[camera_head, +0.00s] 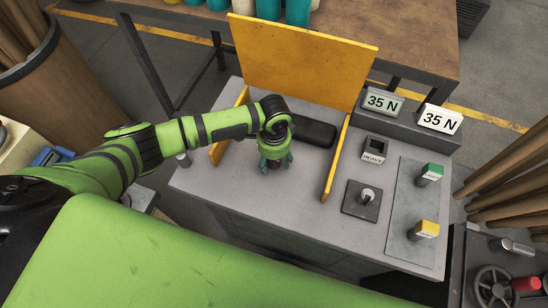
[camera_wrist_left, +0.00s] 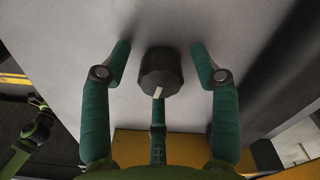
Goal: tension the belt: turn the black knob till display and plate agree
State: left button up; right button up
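The black knob (camera_wrist_left: 160,72) shows in the left wrist view, faceted, with a pale mark on its near edge. My left gripper (camera_head: 275,162) points down at the grey bench top in the head view and mostly hides the knob there. In the left wrist view its teal fingers (camera_wrist_left: 160,78) are spread around the knob, with gaps at both sides; the gripper is open. The grey display (camera_head: 383,102) reads 35 N. The white plate (camera_head: 440,119) beside it also reads 35 N. My right gripper is in neither view.
A yellow guard (camera_head: 300,60) stands behind the gripper, with low yellow side walls (camera_head: 335,160) left and right. A dark rounded block (camera_head: 315,132) lies behind it. Green (camera_head: 430,173) and yellow (camera_head: 426,229) topped switches and a small lever (camera_head: 367,194) stand at the right.

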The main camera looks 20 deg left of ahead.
pick_arm(q)
jog(key=shift+r, duration=0.55)
notch_tip(320, 180, up, 11)
jog(key=shift+s+f, duration=0.1)
dwell(0.5)
